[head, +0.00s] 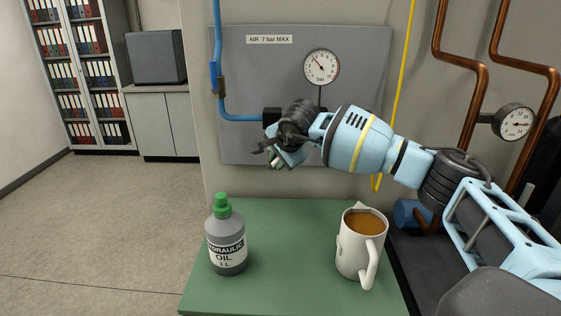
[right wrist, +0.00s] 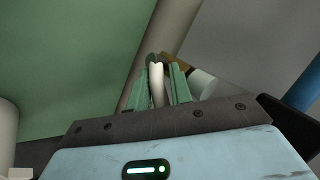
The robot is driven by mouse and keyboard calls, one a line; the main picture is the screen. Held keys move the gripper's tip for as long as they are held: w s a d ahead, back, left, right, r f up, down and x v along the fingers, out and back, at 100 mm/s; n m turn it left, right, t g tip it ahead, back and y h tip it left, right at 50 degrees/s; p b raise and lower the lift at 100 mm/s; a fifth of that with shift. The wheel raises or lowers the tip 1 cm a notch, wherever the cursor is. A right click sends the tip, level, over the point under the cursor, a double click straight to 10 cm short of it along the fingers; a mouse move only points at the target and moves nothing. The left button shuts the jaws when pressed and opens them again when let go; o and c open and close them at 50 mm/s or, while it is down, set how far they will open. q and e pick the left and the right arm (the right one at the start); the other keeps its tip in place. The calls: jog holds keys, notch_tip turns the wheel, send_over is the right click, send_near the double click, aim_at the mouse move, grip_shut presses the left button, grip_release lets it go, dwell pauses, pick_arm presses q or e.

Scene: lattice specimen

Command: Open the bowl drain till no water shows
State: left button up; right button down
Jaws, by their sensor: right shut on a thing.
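My right gripper (head: 281,157) is in front of the grey panel, below the black fitting on the blue air pipe. Its arm comes in from the right. In the right wrist view its green fingers (right wrist: 158,88) are closed on a slim pale piece (right wrist: 157,80). I cannot tell for sure that this piece is the drain. Just beside the fingers is a brass-coloured part with a short whitish cylinder (right wrist: 203,84). In the head view the gripper and wrist hide the bowl and drain, so no water level shows. My left gripper is in neither view.
A grey oil bottle (head: 227,240) with a green cap and a white mug (head: 358,250) of brown drink stand on the green table (head: 290,270). The blue pipe (head: 217,50), yellow line (head: 405,60) and copper pipes (head: 468,100) run nearby. A pressure gauge (head: 321,67) is above the wrist.

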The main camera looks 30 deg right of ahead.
jog(key=g+h, duration=0.1)
jog(key=a+n+g+h, duration=0.1)
jog(key=shift+w+h, duration=0.2)
jog(key=shift+h, duration=0.2)
jog(key=shift+w+a+n+g+h, duration=0.15)
jog(key=shift+a+n+g+h, duration=0.15)
jog(key=shift+n+g+h, duration=0.65)
jog(key=shift+m+t+h, duration=0.25)
jog(key=shift+m, duration=0.1)
jog(key=shift+f, duration=0.1)
jog(key=c, duration=1.3)
grip_release()
jog(key=shift+c, duration=0.2)
jog(key=shift+r, duration=0.2)
jog(key=v, duration=0.7)
jog(key=shift+r, duration=0.3)
